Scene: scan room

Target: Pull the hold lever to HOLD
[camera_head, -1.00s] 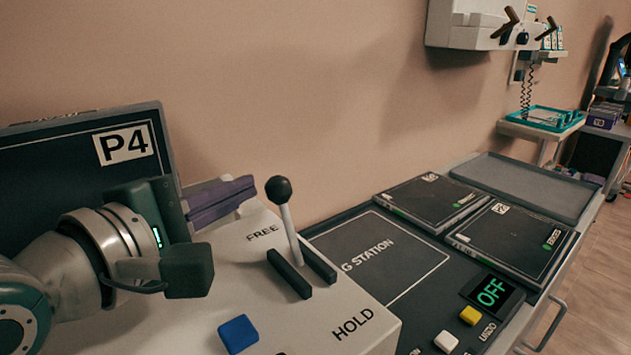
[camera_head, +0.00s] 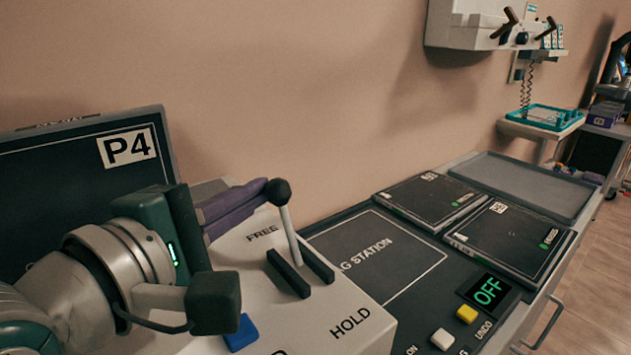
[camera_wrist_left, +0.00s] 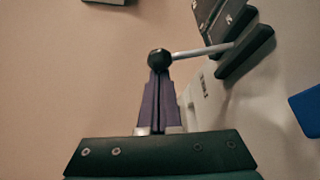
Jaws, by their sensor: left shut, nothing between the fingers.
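The hold lever (camera_head: 290,230) is a pale rod with a black ball knob (camera_head: 279,191), standing between two dark rails on a white box. It leans toward the FREE end; the HOLD label (camera_head: 350,322) is at the nearer end. My left gripper (camera_head: 262,188) has purple fingers, shut and empty, with their tips at the knob's left side. In the left wrist view the knob (camera_wrist_left: 159,58) sits right at the fingertips (camera_wrist_left: 158,75); I cannot tell whether they touch. My right gripper is not in view.
A blue button (camera_head: 241,333) sits on the white box near my left wrist. A dark P4 panel (camera_head: 70,190) stands behind my arm. To the right are dark flat panels (camera_head: 515,238), an OFF display (camera_head: 488,290), yellow and white buttons, and an empty grey tray (camera_head: 525,184).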

